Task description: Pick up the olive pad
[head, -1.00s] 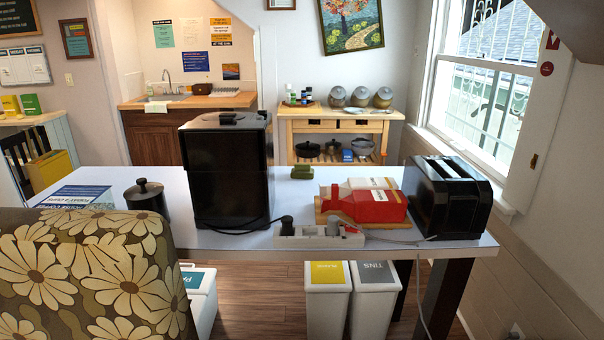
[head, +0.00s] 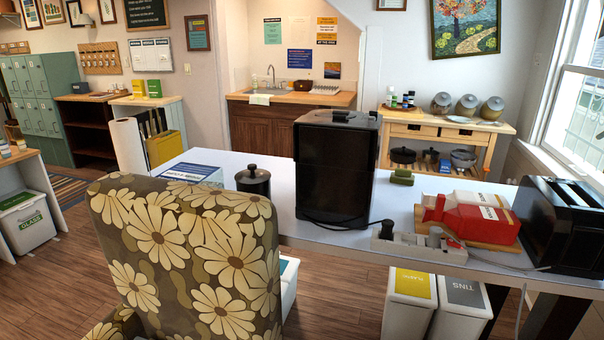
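The olive pad (head: 402,177) is a small dark green block lying on the white table (head: 300,228). It sits toward the table's far edge, just right of the tall black appliance (head: 336,170) and behind the power strip. It is fully visible and nothing touches it from above. Neither of my grippers shows in the head view.
A floral chair (head: 190,255) stands in front of the table's left part. White bins (head: 410,305) stand underneath. Wooden floor at left is open.

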